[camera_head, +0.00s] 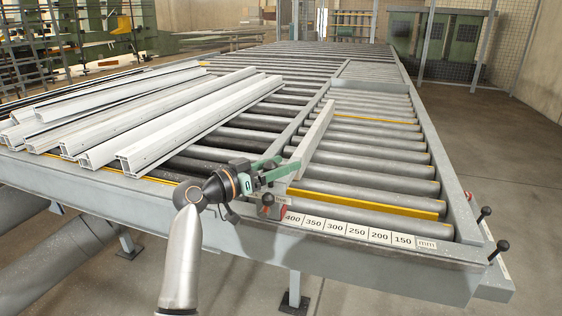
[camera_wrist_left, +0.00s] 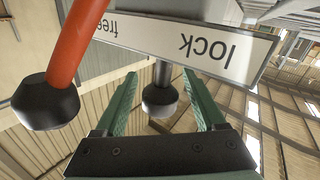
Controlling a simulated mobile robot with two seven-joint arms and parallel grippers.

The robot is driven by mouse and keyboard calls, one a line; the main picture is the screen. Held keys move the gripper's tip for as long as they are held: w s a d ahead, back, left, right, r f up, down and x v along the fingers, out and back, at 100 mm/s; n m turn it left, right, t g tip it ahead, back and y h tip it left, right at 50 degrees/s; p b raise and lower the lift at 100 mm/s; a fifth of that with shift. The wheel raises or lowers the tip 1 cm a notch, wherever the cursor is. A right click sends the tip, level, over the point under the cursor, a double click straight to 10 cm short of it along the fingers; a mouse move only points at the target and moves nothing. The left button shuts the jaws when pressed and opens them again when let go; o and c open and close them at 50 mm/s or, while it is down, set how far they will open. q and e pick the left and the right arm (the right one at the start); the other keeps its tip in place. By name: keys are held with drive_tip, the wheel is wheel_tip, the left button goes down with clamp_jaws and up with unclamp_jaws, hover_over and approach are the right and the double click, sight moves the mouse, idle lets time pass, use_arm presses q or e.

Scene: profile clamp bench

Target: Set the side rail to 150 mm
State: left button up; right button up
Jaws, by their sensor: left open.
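The side rail (camera_head: 315,135) is a long pale bar lying along the rollers. Its near end is close to the 400 end of the scale strip (camera_head: 357,231), which runs down to 150 at the right. My left gripper (camera_head: 284,168) is at that near end, partly in front of it. Its green fingers (camera_wrist_left: 160,82) are open. In the wrist view a black knob (camera_wrist_left: 160,98) on a stem stands between the fingers, with clear gaps at both sides. A red lever (camera_wrist_left: 75,45) with a black end is at the left, beside a label (camera_wrist_left: 205,45) reading "lock" and "free". My right gripper is not in view.
Several white profiles (camera_head: 150,120) lie on the rollers at the left. Yellow strips (camera_head: 365,203) cross the roller bed between rollers. Two black-knobbed levers (camera_head: 485,212) stand at the right front corner. The rollers right of the rail are clear.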

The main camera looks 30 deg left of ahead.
use_arm(q)
drive_tip(key=shift+w, duration=0.15)
drive_tip(key=shift+c, duration=0.2)
clamp_jaws()
idle(0.3)
idle(0.9)
